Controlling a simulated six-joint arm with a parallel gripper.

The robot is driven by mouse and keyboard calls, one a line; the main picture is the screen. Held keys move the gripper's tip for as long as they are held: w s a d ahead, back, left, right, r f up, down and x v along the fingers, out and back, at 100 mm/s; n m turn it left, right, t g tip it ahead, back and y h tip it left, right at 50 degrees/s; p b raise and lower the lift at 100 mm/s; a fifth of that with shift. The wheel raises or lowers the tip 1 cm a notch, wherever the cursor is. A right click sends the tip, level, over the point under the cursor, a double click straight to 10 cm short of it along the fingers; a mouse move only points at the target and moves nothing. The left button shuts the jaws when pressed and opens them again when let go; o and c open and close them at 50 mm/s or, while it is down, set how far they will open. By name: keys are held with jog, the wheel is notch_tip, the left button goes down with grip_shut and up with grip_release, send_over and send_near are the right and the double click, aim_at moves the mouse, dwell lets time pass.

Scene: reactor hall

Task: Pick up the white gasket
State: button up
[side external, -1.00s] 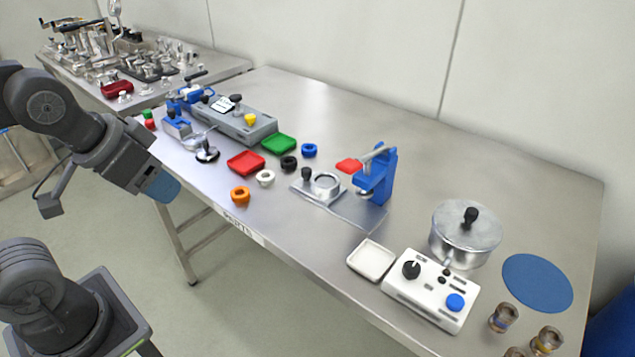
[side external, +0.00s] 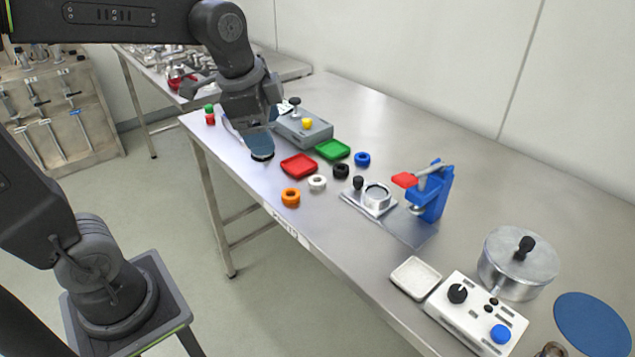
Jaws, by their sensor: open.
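The white gasket (side external: 317,182) is a small ring lying flat on the steel table. It sits between the orange ring (side external: 291,198) and the black ring (side external: 341,170), just in front of the red tray (side external: 299,165). My gripper (side external: 262,157) hangs over the table's left part, to the left of the red tray and up-left of the gasket, apart from it. It is open, with nothing seen in it; its fingertips are small and hard to make out.
A blue ring (side external: 362,159), a green tray (side external: 333,149) and a grey box (side external: 303,129) lie behind the gasket. A metal fixture (side external: 368,201) and a blue press (side external: 433,192) stand to its right. A white tray (side external: 415,278) and white control box (side external: 476,314) are nearer the front.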

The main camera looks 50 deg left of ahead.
jog(key=w+a+f+m+g, duration=0.2)
jog(key=w+a+f+m, duration=0.25)
jog(key=w+m, duration=0.35)
jog(key=w+a+f+m+g, duration=0.25)
jog(key=w+f+m, duration=0.3)
jog(key=w, duration=0.45)
jog(key=shift+m+t, duration=0.25)
jog(key=shift+t, duration=0.2)
jog(key=f, duration=1.2)
jog(key=shift+s+a+f, duration=0.3)
jog(key=shift+s, duration=0.05)
jog(key=c, duration=1)
jog(key=shift+r, duration=0.1)
